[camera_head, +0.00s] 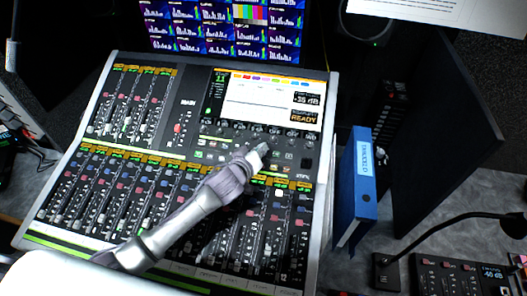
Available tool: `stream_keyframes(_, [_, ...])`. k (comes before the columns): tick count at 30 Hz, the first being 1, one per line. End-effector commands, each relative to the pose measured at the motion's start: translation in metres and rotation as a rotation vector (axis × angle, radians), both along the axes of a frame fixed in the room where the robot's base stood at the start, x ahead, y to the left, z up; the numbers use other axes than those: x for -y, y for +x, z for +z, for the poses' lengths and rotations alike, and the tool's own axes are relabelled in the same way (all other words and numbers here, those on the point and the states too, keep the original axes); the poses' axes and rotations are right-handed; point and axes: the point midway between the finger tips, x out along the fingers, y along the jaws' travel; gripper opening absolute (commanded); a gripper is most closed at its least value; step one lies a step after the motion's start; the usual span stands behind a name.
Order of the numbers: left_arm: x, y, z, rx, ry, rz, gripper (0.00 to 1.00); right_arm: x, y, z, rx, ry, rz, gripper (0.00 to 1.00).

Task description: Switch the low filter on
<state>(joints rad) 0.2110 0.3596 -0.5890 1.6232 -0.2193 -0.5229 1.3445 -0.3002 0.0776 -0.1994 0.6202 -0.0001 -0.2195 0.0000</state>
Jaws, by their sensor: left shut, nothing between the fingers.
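The mixing console (180,83) lies tilted across the picture, with a screen (262,100) at its upper right. A row of knobs (275,143) with small dark labels runs under the screen; some labels seem to read OFF. Small lit buttons (212,145) sit below that row. The label for the low filter is too small to tell. My left gripper (261,150) is shut and empty, with its tip over the controls just below the screen. It hides some of them, and I cannot tell whether it touches any. My right gripper is not in view.
Faders (128,105) fill the console's left and lower parts. A blue binder (357,190) stands close to its right edge. Farther right are a black panel (440,130), a gooseneck microphone (512,222) and a smaller control box (455,278). Monitors (225,25) rise behind.

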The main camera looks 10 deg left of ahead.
Motion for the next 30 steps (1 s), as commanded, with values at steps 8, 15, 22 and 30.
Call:
stream_keyframes(8, [0.0,0.001,-0.004,-0.001,0.0,0.001,0.0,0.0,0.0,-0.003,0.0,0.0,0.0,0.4])
stream_keyframes(15, [0.0,0.003,-0.008,-0.001,0.0,0.001,0.0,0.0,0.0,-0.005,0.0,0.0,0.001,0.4])
stream_keyframes(22, [0.0,0.003,-0.008,0.0,0.0,0.0,0.0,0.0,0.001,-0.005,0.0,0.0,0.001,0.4])
stream_keyframes(30, [0.0,0.004,-0.01,0.0,-0.001,0.0,0.0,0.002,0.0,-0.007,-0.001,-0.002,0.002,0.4])
